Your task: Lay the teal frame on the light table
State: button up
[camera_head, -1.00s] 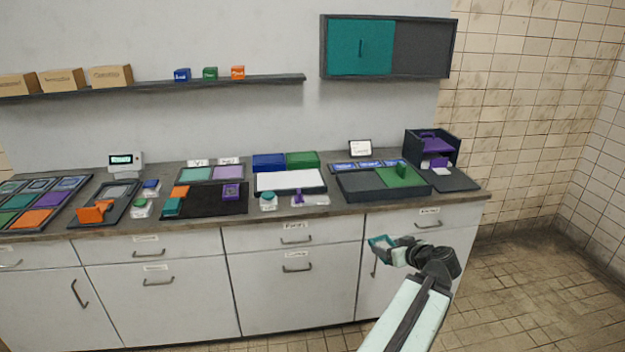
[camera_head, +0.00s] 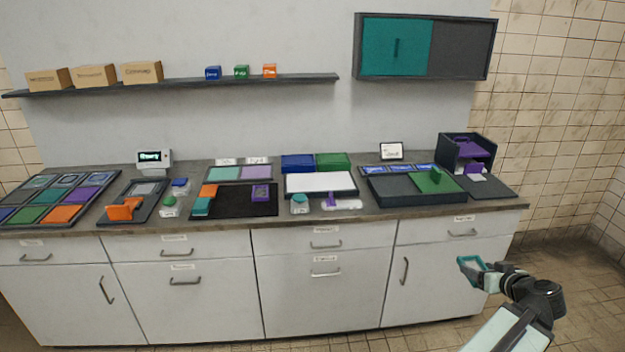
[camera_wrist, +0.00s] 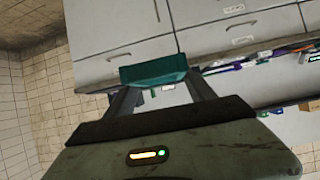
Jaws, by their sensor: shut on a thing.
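The teal frame (camera_head: 470,262) is held in my gripper (camera_head: 485,270), in front of the right-hand cabinet doors and below the counter top. In the wrist view the teal frame (camera_wrist: 153,69) lies across the two fingertips (camera_wrist: 160,90), which are shut on it. Its far side is hidden there. What looks like the light table is a white-topped, dark-edged panel (camera_head: 320,183) lying on the counter, left of and beyond my gripper. Nothing lies on its white top.
A dark and green tray (camera_head: 415,186) stands right of the white panel. Blue and green boxes (camera_head: 315,162) stand behind it. A small teal-lidded jar (camera_head: 299,204) and a purple-handled tool (camera_head: 333,202) lie in front, near the counter edge. A shelf (camera_head: 190,83) runs above.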

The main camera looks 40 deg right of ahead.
aim_at(303, 182)
jog(key=i, duration=0.9)
